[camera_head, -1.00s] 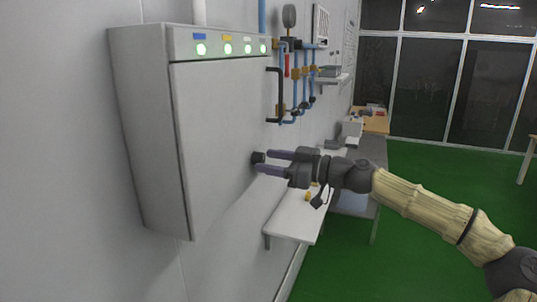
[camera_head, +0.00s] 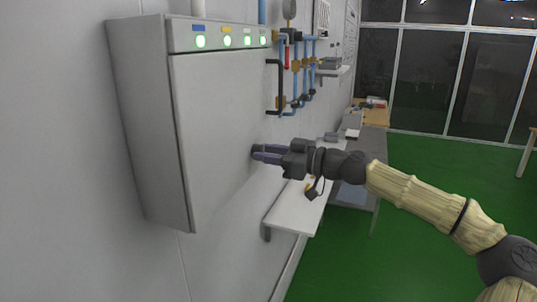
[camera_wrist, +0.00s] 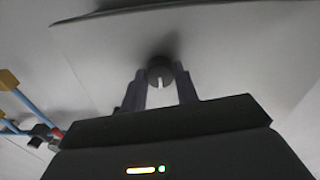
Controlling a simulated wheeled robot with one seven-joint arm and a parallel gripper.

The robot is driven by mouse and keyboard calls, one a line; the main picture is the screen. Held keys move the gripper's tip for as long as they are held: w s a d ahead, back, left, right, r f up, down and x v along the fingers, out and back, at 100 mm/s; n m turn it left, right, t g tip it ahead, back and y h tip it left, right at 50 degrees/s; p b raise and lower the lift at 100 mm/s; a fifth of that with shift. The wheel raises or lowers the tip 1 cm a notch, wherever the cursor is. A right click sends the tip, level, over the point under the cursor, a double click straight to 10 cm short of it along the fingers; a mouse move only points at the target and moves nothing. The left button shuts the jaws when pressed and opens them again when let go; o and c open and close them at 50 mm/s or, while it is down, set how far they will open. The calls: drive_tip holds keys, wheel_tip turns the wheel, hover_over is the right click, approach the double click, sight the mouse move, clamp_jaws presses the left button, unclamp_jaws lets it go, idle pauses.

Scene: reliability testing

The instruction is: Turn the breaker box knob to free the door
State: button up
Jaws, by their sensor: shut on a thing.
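The breaker box (camera_head: 215,125) is a white wall cabinet with its door shut and a row of green lights along the top. Its knob (camera_wrist: 160,68) is dark and round with a white mark pointing down in the wrist view. It sits near the door's right edge in the head view, where the fingers mostly hide it. My gripper (camera_head: 256,152) is at the door, its two purple-grey fingers shut on the knob. In the wrist view my gripper (camera_wrist: 160,82) has one finger on each side of the knob.
Blue pipes with brass fittings and a gauge (camera_head: 290,9) run on the wall right of the box. A white shelf (camera_head: 293,212) is below my gripper. Tables stand farther back. Green floor (camera_head: 430,200) lies open to the right.

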drive_tip(key=shift+m, duration=0.4)
drive_tip(key=m+b, duration=0.4)
drive_tip(key=m, duration=0.6)
drive_tip(key=shift+r+m, duration=0.1)
drive_tip(key=shift+m, duration=0.2)
drive_tip(key=o, duration=1)
drive_tip(key=shift+d, duration=0.2)
drive_tip(key=b+v, duration=0.4)
drive_tip(key=v, duration=1.3)
drive_tip(key=shift+r+b, duration=0.15)
drive_tip(key=shift+b, duration=0.25)
